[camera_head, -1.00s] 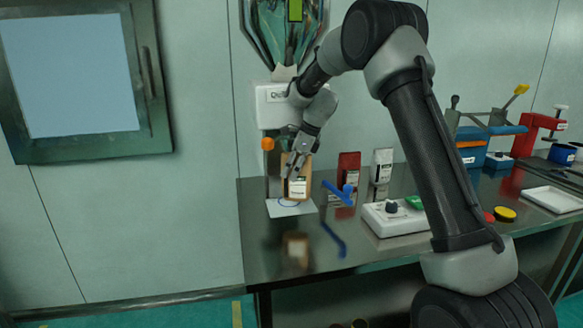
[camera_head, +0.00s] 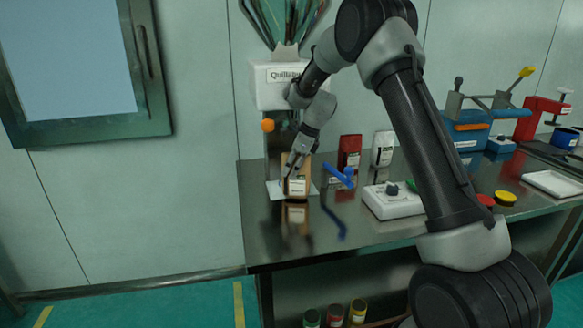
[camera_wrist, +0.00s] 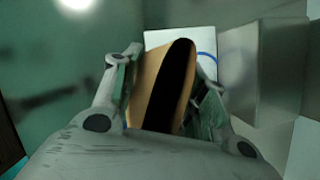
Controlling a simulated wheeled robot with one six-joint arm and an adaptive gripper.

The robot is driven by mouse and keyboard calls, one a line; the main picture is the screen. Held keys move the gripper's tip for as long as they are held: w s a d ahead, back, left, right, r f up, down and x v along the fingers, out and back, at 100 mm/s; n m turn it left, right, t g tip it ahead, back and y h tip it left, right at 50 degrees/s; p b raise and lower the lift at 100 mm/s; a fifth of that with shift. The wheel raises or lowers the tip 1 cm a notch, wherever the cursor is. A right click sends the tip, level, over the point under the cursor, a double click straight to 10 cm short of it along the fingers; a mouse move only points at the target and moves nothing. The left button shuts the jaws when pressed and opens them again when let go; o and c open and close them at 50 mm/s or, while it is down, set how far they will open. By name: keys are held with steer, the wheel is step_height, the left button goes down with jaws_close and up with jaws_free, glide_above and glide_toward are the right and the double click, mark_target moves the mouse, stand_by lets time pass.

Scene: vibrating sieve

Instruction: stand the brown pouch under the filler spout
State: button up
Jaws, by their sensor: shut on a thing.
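The brown pouch (camera_head: 297,186), with a white label, is upright in my gripper (camera_head: 293,164). My gripper is shut on its upper part. In the wrist view the pouch (camera_wrist: 152,88) shows a dark open top between the two fingers. The filler (camera_head: 283,86) is a white housing with a steel hopper above and an orange knob at its left. A white pad (camera_head: 273,190) lies below it. The pouch's bottom is low, at the pad's front part; I cannot tell whether it touches. The spout tip is hidden behind my arm.
A red pouch (camera_head: 349,150) and a white pouch (camera_head: 383,148) stand to the right. A blue-handled tool (camera_head: 340,176) and a white scale-like box (camera_head: 388,202) are near. The steel table (camera_head: 275,245) is bare in front of the pad.

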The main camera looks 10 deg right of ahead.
steer(key=shift+f, duration=0.45)
steer(key=o, duration=1.3)
steer(key=v, duration=1.1)
steer(key=shift+d+r, duration=0.15)
steer(key=shift+r, duration=0.2)
steer(key=s+d+r+n+t+h, duration=0.1)
steer(key=s+d+r+n, duration=0.2)
steer(key=s+r+n, duration=0.5)
steer(key=s+d+r+n+h, duration=0.1)
steer(key=s+d+r+n, duration=0.2)
steer(key=s, duration=0.8)
steer(key=s+d+f+n, duration=0.1)
steer(key=s+d+n, duration=0.1)
steer(key=s, duration=0.6)
steer(key=s+d+n+t+h, duration=0.1)
steer(key=s+d+n, duration=0.1)
steer(key=s+n, duration=0.3)
steer(key=s+d+f+n+h, duration=0.1)
steer(key=s+n, duration=0.3)
steer(key=s, duration=0.7)
steer(key=shift+d+f, duration=0.35)
steer(key=shift+d, duration=0.15)
